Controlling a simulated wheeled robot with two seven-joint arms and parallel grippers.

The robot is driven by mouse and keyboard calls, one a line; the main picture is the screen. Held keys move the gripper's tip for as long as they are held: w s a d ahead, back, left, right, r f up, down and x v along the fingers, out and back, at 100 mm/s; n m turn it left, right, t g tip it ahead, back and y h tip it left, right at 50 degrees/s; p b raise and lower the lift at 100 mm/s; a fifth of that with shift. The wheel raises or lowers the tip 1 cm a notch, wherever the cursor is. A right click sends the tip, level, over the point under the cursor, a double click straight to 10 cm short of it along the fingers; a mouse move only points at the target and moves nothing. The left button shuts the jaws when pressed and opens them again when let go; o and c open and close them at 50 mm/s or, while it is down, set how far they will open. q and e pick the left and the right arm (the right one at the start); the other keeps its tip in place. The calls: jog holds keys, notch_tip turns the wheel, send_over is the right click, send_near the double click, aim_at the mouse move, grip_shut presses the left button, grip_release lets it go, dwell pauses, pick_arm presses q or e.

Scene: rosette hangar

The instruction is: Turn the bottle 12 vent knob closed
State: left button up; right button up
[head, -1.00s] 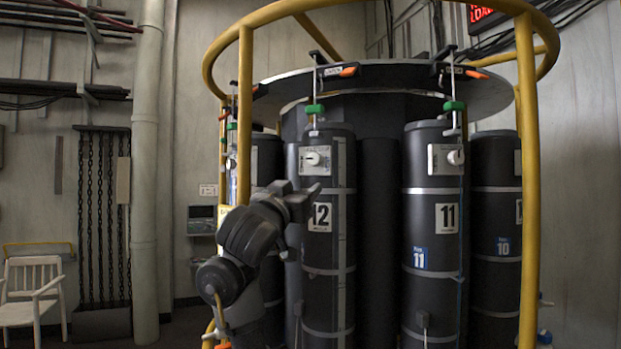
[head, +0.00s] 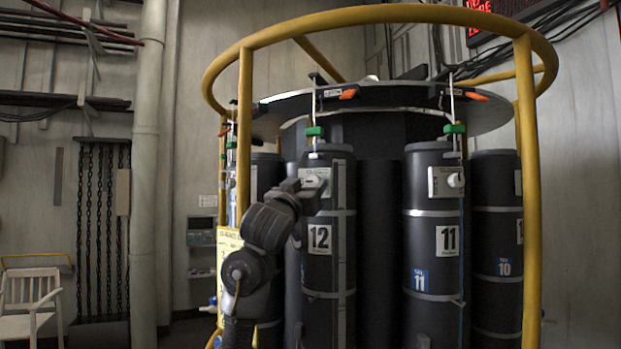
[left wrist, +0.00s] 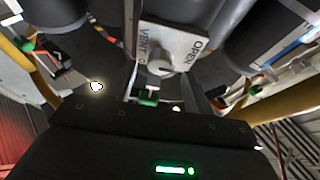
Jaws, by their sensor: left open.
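Bottle 12 (head: 319,268) is a dark upright cylinder with a white "12" label. Its vent knob (left wrist: 160,65) is a pale round knob on a white plate (left wrist: 178,43) marked VENT and OPEN in the left wrist view. In the head view the plate (head: 317,174) is partly hidden by my left gripper (head: 312,189), which is at knob height in front of the bottle. In the left wrist view its fingers are spread, with the knob lined up between them. I cannot tell whether they touch it. My right gripper is not in view.
Yellow rails (head: 244,150) and a top ring surround the bottle rack, close to my left arm. Bottle 11 (head: 434,270) with its own valve plate stands to the right. A white chair (head: 30,300) is at the far left.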

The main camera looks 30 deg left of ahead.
pick_arm(q)
jog(key=shift+x, duration=1.05)
jog(key=c, duration=1)
jog(key=shift+p, duration=0.35)
